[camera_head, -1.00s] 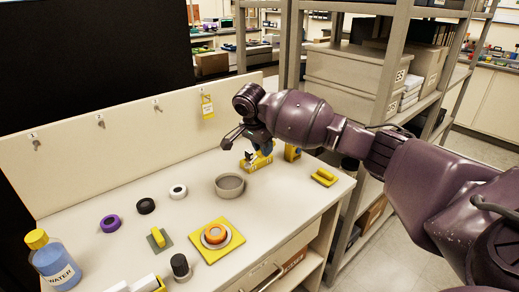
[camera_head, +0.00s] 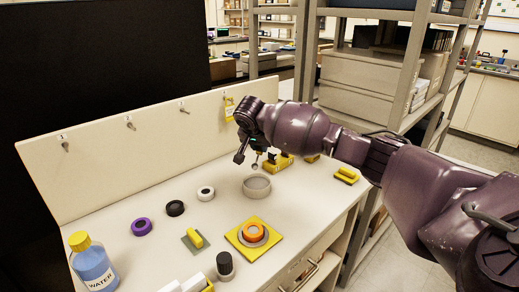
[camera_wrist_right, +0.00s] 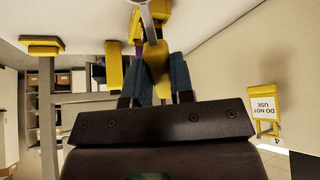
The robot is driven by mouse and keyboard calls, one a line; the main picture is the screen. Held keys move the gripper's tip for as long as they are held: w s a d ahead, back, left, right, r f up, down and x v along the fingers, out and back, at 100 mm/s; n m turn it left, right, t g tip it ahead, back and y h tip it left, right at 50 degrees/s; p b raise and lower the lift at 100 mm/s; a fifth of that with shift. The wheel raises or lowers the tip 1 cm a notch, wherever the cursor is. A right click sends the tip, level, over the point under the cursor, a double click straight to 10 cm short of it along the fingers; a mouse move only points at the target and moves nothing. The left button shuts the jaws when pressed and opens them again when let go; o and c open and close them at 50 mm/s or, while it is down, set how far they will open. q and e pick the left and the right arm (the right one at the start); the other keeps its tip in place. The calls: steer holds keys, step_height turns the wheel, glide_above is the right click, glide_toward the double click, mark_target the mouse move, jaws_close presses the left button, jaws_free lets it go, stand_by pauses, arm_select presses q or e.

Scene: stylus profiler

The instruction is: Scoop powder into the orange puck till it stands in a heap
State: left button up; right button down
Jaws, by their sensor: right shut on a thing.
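The orange puck (camera_head: 253,231) sits in a grey ring on a yellow square plate (camera_head: 253,252) near the front of the bench. The round grey bowl (camera_head: 257,193) stands behind it; its inside looks grey, and I cannot clearly tell the powder. My right gripper (camera_head: 256,152) is above and behind the bowl. In the right wrist view its blue fingers (camera_wrist_right: 156,78) are shut on the yellow handle of a scoop (camera_wrist_right: 155,62); the metal end shows at the top edge. The scoop's small round end hangs above the bowl's back rim, apart from it. My left gripper is out of view.
A yellow stand (camera_head: 281,162) is behind the bowl, and a yellow block (camera_head: 346,175) lies right. A water bottle (camera_head: 93,265) and a dark-capped jar (camera_head: 225,265) stand in front.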

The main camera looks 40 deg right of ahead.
steer(key=shift+s+d+f+t, duration=0.1)
steer(key=shift+d+f+t, duration=0.15)
steer(key=shift+t, duration=0.05)
steer(key=shift+a+f+b, duration=0.1)
steer(key=shift+f+b, duration=0.25)
steer(key=shift+f, duration=0.05)
steer(key=shift+f+b, duration=0.45)
steer(key=shift+f, duration=0.3)
step_height(320, 180, down, 2)
steer(key=shift+f+b, duration=0.1)
steer(key=shift+b, duration=0.6)
steer(key=shift+f, duration=0.75)
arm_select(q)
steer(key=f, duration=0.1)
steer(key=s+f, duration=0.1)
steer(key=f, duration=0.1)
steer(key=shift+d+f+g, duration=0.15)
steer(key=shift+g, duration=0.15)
arm_select(e)
steer(key=shift+f, duration=0.25)
